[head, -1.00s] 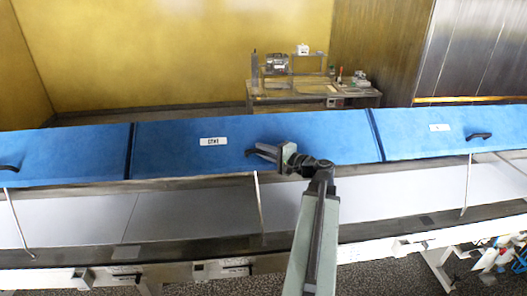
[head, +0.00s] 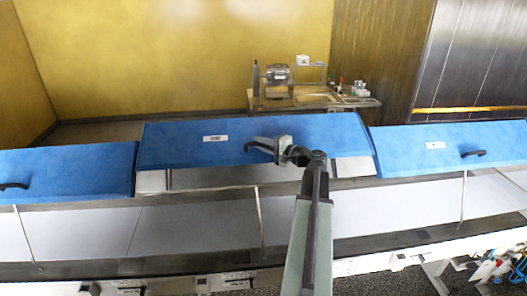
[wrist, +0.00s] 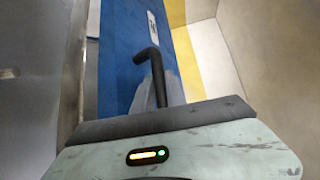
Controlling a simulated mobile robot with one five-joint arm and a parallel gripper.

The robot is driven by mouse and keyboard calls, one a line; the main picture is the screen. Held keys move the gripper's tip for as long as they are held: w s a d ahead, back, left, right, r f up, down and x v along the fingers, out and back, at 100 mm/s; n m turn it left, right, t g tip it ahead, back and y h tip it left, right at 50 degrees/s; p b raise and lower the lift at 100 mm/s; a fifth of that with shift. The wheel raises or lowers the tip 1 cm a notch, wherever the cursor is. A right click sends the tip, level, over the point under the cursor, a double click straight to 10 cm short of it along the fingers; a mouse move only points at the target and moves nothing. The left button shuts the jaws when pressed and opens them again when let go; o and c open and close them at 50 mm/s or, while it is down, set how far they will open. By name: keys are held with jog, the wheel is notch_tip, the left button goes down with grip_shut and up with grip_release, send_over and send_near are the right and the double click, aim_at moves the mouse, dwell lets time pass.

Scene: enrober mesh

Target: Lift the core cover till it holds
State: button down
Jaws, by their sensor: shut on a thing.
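The core cover (head: 200,152) is the blue middle panel with a white label (head: 216,138). In the head view it stands tilted up above its neighbours, with a pale gap under its front edge. My gripper (head: 262,146) is at the black handle (head: 249,144) on the cover's face, and is shut on it. In the wrist view the bent black handle (wrist: 150,56) runs down from the blue cover (wrist: 122,55) to my gripper (wrist: 162,100). The fingertips' exact contact is partly hidden.
Blue covers stand lower at the left (head: 75,172) and right (head: 450,148), each with a black handle. A thin prop rod (head: 260,217) stands before the middle cover. A bench (head: 312,98) with equipment stands behind. The pale panel (head: 190,228) in front is clear.

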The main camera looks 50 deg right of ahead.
jog(key=shift+w+d+r, duration=0.1)
jog(key=c, duration=1.6)
grip_release()
jog(key=shift+c, duration=0.2)
jog(key=s, duration=0.8)
jog(key=shift+d+r, duration=0.25)
jog(key=shift+d, duration=0.1)
